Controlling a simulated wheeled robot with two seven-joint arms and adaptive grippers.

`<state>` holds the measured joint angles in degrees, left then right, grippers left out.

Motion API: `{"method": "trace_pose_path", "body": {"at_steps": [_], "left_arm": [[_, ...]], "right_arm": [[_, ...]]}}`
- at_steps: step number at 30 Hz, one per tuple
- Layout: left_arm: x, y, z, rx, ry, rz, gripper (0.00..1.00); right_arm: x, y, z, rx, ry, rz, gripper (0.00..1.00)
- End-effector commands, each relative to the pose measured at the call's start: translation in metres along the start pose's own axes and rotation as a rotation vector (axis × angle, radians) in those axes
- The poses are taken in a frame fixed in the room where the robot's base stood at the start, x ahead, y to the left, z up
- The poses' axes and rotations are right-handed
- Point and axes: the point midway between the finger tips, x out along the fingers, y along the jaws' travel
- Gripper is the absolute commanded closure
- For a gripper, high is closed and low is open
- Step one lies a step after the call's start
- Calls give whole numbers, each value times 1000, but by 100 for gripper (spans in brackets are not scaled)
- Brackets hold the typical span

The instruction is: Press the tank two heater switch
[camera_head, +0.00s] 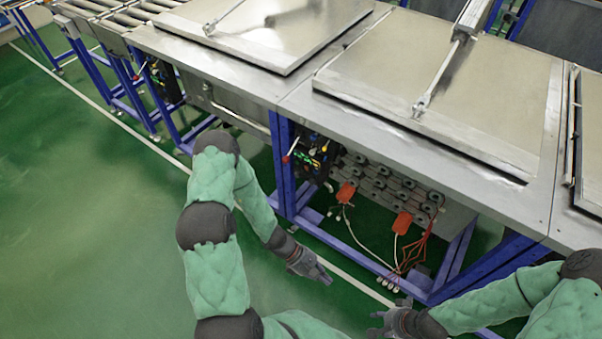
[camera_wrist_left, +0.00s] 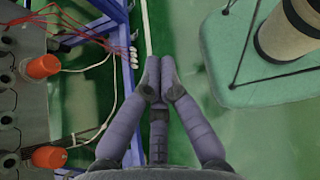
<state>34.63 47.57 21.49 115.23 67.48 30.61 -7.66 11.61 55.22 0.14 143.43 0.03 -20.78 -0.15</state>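Two steel tanks with flat lids stand in a row, one lid (camera_head: 270,30) at the upper left and one (camera_head: 450,85) at centre right. Below the right one, two orange-red boxes (camera_head: 346,192) with wires sit on a grey ribbed unit; they also show in the left wrist view (camera_wrist_left: 42,67). Several small white pieces (camera_head: 388,284) hang at the wire ends. I cannot tell which part is the tank two heater switch. My left gripper (camera_head: 326,277) is shut and empty, left of the wires, apart from them. My right gripper (camera_head: 378,322) is near the bottom edge, its opening unclear.
A dark panel with red and yellow levers (camera_head: 308,155) sits under the tank edge. Blue frame legs (camera_head: 283,165) stand beside it, and a low blue rail runs under the boxes. Open green floor (camera_head: 90,200) lies at the left.

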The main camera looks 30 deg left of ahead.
Motion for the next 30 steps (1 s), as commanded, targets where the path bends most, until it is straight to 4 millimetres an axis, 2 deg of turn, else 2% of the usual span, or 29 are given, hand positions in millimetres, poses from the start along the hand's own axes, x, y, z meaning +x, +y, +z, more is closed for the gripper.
{"method": "trace_pose_path", "body": {"at_steps": [1,4,6,9,12,15,19,22,30], "left_arm": [[-10,23,-2,-90,-53,101,100],[-36,74,-10,-253,-164,330,100],[-64,110,-22,-348,-235,505,100],[-114,151,-48,-446,-313,757,100],[-164,176,-76,-507,-363,980,100],[-204,187,-98,-538,-390,1147,100],[-235,191,-114,-553,-404,1269,100],[-242,192,-118,-557,-407,1300,100],[-242,192,-118,-557,-407,1300,100]], "right_arm": [[-2,-1,0,0,0,0,60],[-4,-1,0,0,0,0,60],[-5,-2,0,0,0,0,60],[-6,-2,0,0,0,0,60],[-7,-3,0,0,0,0,60],[-8,-3,0,0,0,0,60],[-9,-3,0,0,0,0,60],[-9,-3,0,0,0,0,60],[-8,-3,0,0,0,0,60]]}}
